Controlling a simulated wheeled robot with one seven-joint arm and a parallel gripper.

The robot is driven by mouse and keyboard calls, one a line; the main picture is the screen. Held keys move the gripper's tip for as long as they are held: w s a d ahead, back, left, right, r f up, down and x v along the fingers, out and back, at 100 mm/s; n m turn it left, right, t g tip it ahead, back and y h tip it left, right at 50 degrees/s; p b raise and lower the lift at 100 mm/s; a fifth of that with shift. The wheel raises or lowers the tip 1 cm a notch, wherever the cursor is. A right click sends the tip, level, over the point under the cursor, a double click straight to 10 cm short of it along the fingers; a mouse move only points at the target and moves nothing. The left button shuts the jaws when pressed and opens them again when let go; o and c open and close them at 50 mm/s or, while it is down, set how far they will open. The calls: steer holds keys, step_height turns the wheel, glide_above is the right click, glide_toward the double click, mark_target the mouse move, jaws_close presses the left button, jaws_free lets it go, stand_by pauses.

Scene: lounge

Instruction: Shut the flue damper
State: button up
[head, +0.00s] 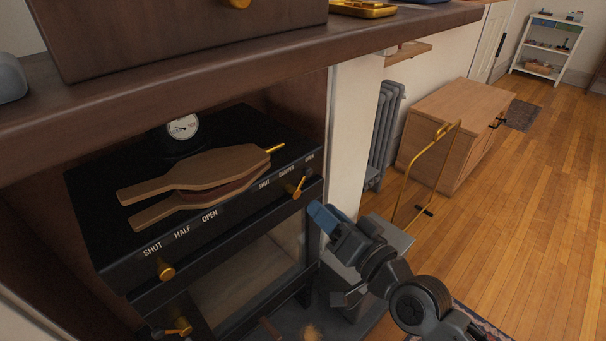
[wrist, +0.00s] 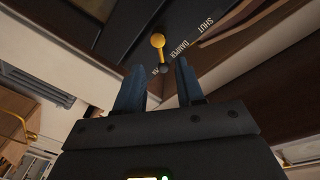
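The flue damper control is a small brass lever (head: 297,187) on the right end of the black stove's front panel, under the labels SHUT, DAMPER and OPEN. It points up and right, toward OPEN. In the wrist view the lever (wrist: 158,46) shows just beyond my fingers, with its dark end near the partly hidden OPEN label. My gripper (head: 317,214) has blue fingers and is just right of and below the lever. In the wrist view my gripper (wrist: 158,84) is open, with nothing between the fingers. I see no clear contact with the lever.
Wooden bellows (head: 195,186) and a round gauge (head: 183,127) sit on the stove top. Another brass knob (head: 166,271), labelled SHUT, HALF, OPEN, is at the panel's left. A dark mantel shelf (head: 240,62) overhangs the stove.

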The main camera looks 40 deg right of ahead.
mark_target(300, 189)
steer(key=shift+w+d+p, duration=0.1)
steer(key=shift+w+d, duration=0.1)
steer(key=shift+w, duration=1.1)
steer(key=shift+w+d+p, duration=0.15)
steer(key=shift+w, duration=1.1)
steer(key=shift+w+d+p, duration=0.1)
steer(key=shift+w+d, duration=0.1)
steer(key=shift+w, duration=1.1)
jaws_close()
